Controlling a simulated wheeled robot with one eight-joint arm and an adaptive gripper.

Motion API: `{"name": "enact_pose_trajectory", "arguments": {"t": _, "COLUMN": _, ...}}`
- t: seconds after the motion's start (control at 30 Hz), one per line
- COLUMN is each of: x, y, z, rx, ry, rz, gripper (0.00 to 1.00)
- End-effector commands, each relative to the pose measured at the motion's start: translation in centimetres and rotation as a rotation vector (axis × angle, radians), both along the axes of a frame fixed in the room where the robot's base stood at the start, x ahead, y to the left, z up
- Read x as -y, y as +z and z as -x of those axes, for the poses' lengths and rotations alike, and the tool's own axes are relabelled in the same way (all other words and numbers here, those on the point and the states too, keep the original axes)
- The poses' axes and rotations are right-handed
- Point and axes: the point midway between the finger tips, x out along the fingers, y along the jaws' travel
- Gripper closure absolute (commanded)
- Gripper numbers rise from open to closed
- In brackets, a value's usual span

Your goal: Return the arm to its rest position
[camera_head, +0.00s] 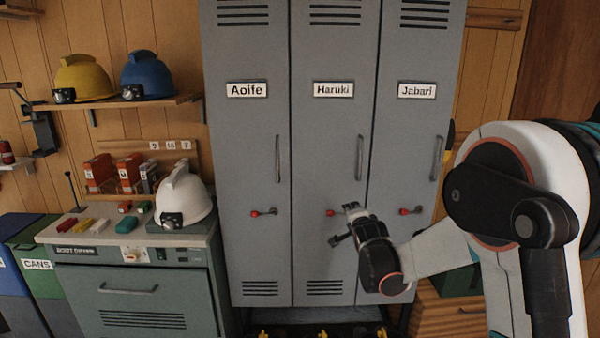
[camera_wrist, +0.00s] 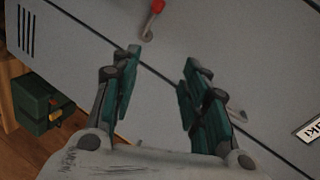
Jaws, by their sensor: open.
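My gripper (camera_head: 346,222) is in front of the grey lockers, before the lower half of the door labelled Haruki (camera_head: 325,140). In the wrist view my gripper (camera_wrist: 160,75) is open, with nothing between its two fingers. A red-tipped latch (camera_wrist: 151,20) lies beyond the fingertips, apart from them. In the head view the arm reaches in from the right, and my gripper partly covers the Haruki door near its red latch (camera_head: 332,212).
Doors labelled Aoife (camera_head: 245,150) and Jabari (camera_head: 408,150) flank the Haruki door; all three look shut. A boot dryer cabinet (camera_head: 140,290) stands left, with a white helmet (camera_head: 184,197) on top. Yellow and blue helmets (camera_head: 147,75) sit on a shelf above. A green box (camera_wrist: 40,105) stands beside the lockers.

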Motion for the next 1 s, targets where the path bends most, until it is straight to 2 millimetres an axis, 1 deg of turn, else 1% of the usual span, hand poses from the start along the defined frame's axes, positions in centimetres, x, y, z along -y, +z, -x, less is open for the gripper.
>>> {"name": "enact_pose_trajectory", "arguments": {"t": 0.03, "x": 0.3, "y": 1.2, "z": 1.4, "rx": -0.021, "ry": 0.010, "rz": 0.039, "gripper": 0.59}}
{"name": "enact_pose_trajectory", "arguments": {"t": 0.17, "x": 0.8, "y": 3.5, "z": 4.9, "rx": -0.083, "ry": 0.046, "rz": 0.153, "gripper": 0.59}}
{"name": "enact_pose_trajectory", "arguments": {"t": 0.2, "x": 1.0, "y": 4.1, "z": 6.1, "rx": -0.103, "ry": 0.059, "rz": 0.188, "gripper": 0.59}}
{"name": "enact_pose_trajectory", "arguments": {"t": 0.37, "x": 1.6, "y": 6.1, "z": 11.1, "rx": -0.179, "ry": 0.118, "rz": 0.322, "gripper": 0.59}}
{"name": "enact_pose_trajectory", "arguments": {"t": 0.5, "x": 2.0, "y": 7.3, "z": 15.8, "rx": -0.244, "ry": 0.182, "rz": 0.436, "gripper": 0.59}}
{"name": "enact_pose_trajectory", "arguments": {"t": 0.57, "x": 2.1, "y": 7.6, "z": 17.9, "rx": -0.271, "ry": 0.212, "rz": 0.483, "gripper": 0.59}}
{"name": "enact_pose_trajectory", "arguments": {"t": 0.6, "x": 2.2, "y": 7.8, "z": 19.3, "rx": -0.289, "ry": 0.234, "rz": 0.515, "gripper": 0.59}}
{"name": "enact_pose_trajectory", "arguments": {"t": 0.77, "x": 2.4, "y": 8.0, "z": 25.1, "rx": -0.358, "ry": 0.328, "rz": 0.636, "gripper": 0.59}}
{"name": "enact_pose_trajectory", "arguments": {"t": 0.8, "x": 2.5, "y": 7.9, "z": 26.5, "rx": -0.373, "ry": 0.353, "rz": 0.665, "gripper": 0.59}}
{"name": "enact_pose_trajectory", "arguments": {"t": 0.87, "x": 2.5, "y": 7.7, "z": 28.7, "rx": -0.397, "ry": 0.393, "rz": 0.708, "gripper": 0.59}}
{"name": "enact_pose_trajectory", "arguments": {"t": 0.9, "x": 2.5, "y": 7.5, "z": 30.2, "rx": -0.413, "ry": 0.421, "rz": 0.737, "gripper": 0.59}}
{"name": "enact_pose_trajectory", "arguments": {"t": 0.97, "x": 2.5, "y": 7.2, "z": 32.4, "rx": -0.434, "ry": 0.463, "rz": 0.779, "gripper": 0.59}}
{"name": "enact_pose_trajectory", "arguments": {"t": 1.0, "x": 2.5, "y": 6.9, "z": 33.8, "rx": -0.448, "ry": 0.491, "rz": 0.806, "gripper": 0.59}}
